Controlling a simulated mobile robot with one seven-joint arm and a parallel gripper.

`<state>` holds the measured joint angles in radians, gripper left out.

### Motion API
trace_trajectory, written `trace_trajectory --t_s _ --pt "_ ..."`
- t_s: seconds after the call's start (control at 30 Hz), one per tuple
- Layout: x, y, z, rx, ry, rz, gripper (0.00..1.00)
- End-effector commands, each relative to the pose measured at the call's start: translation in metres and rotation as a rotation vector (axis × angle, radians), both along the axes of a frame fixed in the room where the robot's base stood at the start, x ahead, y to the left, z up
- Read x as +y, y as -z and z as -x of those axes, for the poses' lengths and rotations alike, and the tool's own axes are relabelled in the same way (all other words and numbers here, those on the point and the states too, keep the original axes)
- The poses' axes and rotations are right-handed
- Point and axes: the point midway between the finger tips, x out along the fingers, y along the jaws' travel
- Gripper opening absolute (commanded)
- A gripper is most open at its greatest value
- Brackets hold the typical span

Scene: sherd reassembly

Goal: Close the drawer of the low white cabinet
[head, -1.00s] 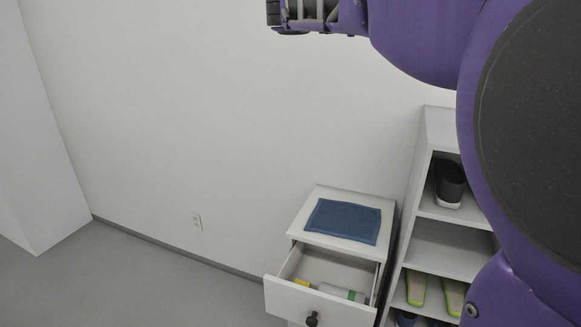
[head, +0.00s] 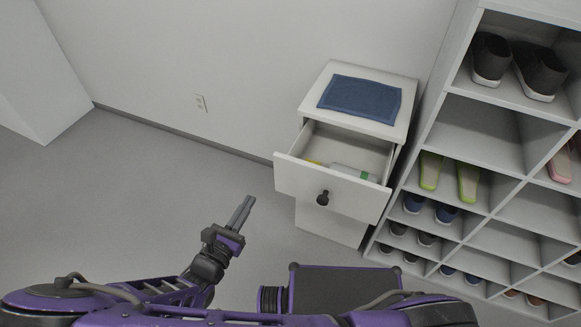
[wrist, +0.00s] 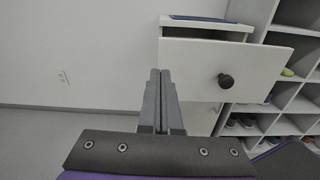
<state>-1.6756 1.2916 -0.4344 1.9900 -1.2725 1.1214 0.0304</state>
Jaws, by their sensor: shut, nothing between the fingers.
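The low white cabinet (head: 333,224) stands against the wall, with its top drawer (head: 298,177) pulled open. The drawer front has a dark round knob (head: 322,198); the knob also shows in the wrist view (wrist: 226,81). Inside the drawer lie a small yellow thing (head: 314,163) and a pale thing with a green band (head: 352,173). My gripper (head: 247,200) is shut and empty, left of the drawer front and apart from it in the head view. In the wrist view my gripper (wrist: 160,72) points forward, with the drawer front to its right.
A blue cloth (head: 361,96) lies on the cabinet top. A white shoe rack (head: 486,116) with several shoes stands close to the cabinet's right. The floor (head: 150,190) to the left is clear. A wall outlet (head: 200,103) is behind.

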Motion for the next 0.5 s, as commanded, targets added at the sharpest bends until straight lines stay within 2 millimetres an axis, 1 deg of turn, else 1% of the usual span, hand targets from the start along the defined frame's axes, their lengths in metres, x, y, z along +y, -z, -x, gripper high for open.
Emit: trace_trajectory --t_s 0.03,0.1,0.23,0.37,0.47,0.5 --pt "-0.017 0.020 0.011 0.003 0.002 0.028 0.00" --pt "-0.034 0.037 0.022 0.001 0.004 0.041 0.00" --pt "-0.051 0.050 0.032 -0.001 0.008 0.056 0.00" --pt "-0.056 0.052 0.025 -0.003 0.009 0.055 0.00" --pt "-0.062 0.052 0.011 -0.003 0.011 0.056 0.00" --pt "-0.064 0.052 0.004 -0.003 0.011 0.056 0.00"
